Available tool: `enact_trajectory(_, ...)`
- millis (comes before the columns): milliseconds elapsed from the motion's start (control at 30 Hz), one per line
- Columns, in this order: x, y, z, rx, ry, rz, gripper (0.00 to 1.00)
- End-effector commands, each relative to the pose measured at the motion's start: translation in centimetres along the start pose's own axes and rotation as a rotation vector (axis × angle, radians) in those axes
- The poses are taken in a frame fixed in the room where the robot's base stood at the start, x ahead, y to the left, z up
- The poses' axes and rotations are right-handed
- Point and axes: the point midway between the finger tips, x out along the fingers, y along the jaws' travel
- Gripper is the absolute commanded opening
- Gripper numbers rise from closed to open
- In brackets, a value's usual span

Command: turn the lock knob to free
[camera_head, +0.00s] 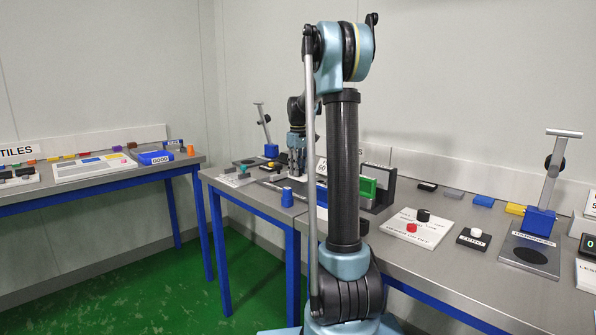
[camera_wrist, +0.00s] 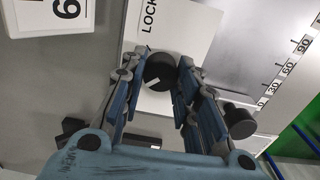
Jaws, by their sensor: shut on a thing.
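The lock knob (camera_wrist: 158,70) is black and round with a white pointer mark, on a white plate (camera_wrist: 190,28) lettered "LOCK" in the wrist view. My gripper (camera_wrist: 162,62) has its two fingers on either side of the knob, shut on it. The pointer mark is tilted and slants up to the right. In the head view my gripper (camera_head: 296,163) is low over the far end of the bench. The knob cannot be made out there.
A second black knob (camera_wrist: 239,119) stands right of my fingers, near a scale (camera_wrist: 284,70) marked 0, 30, 60, 90. A white card (camera_wrist: 62,12) is at the upper left. A blue cylinder (camera_head: 287,197) stands at the bench's front edge.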

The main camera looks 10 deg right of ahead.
Motion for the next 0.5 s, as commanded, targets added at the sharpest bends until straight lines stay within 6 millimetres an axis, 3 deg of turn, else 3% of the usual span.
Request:
enact_trajectory(167, -0.03, 0.32, 0.07, 0.003, -0.001, 0.005, 0.05)
enact_trajectory(200, -0.03, 0.32, 0.08, 0.003, -0.001, 0.005, 0.38)
enact_trajectory(267, -0.03, 0.3, 0.1, 0.004, -0.001, 0.005, 0.49)
enact_trajectory(500, -0.01, 0.17, 0.09, 0.003, -0.001, 0.003, 0.49)
